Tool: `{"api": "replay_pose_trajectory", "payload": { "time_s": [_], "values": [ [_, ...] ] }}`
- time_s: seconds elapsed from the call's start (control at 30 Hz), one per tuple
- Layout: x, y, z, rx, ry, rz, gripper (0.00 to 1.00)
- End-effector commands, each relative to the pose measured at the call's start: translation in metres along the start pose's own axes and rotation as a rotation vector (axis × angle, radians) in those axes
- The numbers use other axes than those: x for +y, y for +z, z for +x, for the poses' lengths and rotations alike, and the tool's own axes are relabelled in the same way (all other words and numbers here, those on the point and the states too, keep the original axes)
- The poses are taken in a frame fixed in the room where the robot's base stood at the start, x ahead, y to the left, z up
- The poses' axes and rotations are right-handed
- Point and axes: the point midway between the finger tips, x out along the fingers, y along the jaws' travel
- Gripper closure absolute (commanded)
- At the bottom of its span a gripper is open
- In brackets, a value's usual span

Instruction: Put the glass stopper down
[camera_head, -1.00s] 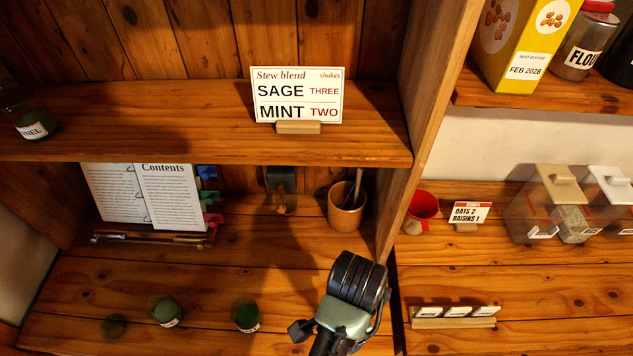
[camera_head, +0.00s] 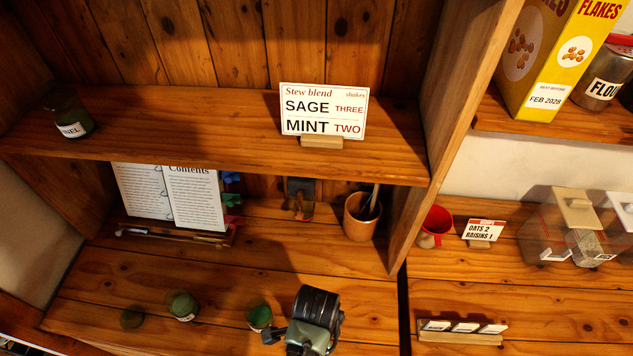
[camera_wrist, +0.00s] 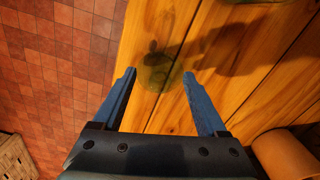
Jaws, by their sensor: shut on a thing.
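My gripper (camera_wrist: 158,82) has two blue fingers, seen in the wrist view, pointing down over the plank surface. A round, see-through green glass stopper (camera_wrist: 158,70) sits between the fingertips, and the gripper is shut on it. Its clear glass blends with the wood, so I cannot tell how high it is above the planks. In the head view only the dark wrist above my gripper shows, at the bottom centre; the fingers and stopper are hidden there.
A card rack (camera_head: 462,332) is right, beyond the upright divider (camera_head: 450,130).

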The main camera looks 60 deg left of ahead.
Motion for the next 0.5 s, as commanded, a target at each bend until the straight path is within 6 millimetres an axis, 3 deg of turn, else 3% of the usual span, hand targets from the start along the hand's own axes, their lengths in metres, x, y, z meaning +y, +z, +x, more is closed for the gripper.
{"api": "replay_pose_trajectory", "payload": {
  "time_s": [0.43,0.47,0.5],
  "values": [
    [-0.0002,-0.0002,0.0087,0.0,-0.001,0.0,0.79],
    [-0.0002,-0.0002,0.0082,0.0,-0.001,0.0,0.21],
    [-0.0002,-0.0001,0.0078,0.0,-0.001,0.0,0.14]
  ]
}}
